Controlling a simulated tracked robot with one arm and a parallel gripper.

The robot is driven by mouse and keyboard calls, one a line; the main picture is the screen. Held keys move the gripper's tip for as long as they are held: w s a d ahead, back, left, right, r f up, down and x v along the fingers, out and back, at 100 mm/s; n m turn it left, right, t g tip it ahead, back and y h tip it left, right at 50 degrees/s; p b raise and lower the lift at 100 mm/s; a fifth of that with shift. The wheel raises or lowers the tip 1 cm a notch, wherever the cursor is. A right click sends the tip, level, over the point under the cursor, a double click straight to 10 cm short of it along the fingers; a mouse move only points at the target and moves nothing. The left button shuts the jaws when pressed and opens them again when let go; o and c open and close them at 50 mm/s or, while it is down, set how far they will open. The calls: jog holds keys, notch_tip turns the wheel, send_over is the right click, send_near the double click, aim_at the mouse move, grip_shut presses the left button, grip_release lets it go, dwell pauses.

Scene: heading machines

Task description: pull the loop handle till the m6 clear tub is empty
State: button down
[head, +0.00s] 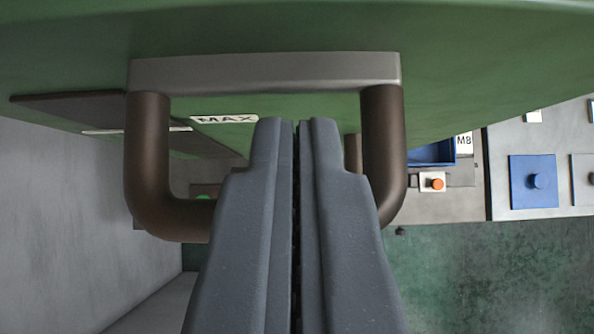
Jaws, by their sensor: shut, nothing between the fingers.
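A dark brown loop handle (147,150) hangs from a grey bar against a large green body at the top of the head view. Its two legs bend inward at the bottom, and its lower middle is hidden by my fingers. My gripper (296,128) is shut and empty. Its fingertips appear between the handle's legs, in front of the loop; I cannot tell whether they touch it. I see no clear tub and no M6 label.
A MAX label (225,119) is on the green body. At right are an M8 label (464,143), a blue bin (432,153), an orange button (436,184) and a blue panel with a knob (533,182). A grey wall (70,220) stands at left. Green floor shows lower right.

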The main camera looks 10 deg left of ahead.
jog(key=s+d+b, duration=0.1)
jog(key=s+b, duration=0.2)
jog(key=s, duration=0.3)
jog(key=shift+d, duration=0.4)
jog(key=shift+f, duration=0.15)
jog(key=shift+s, duration=0.1)
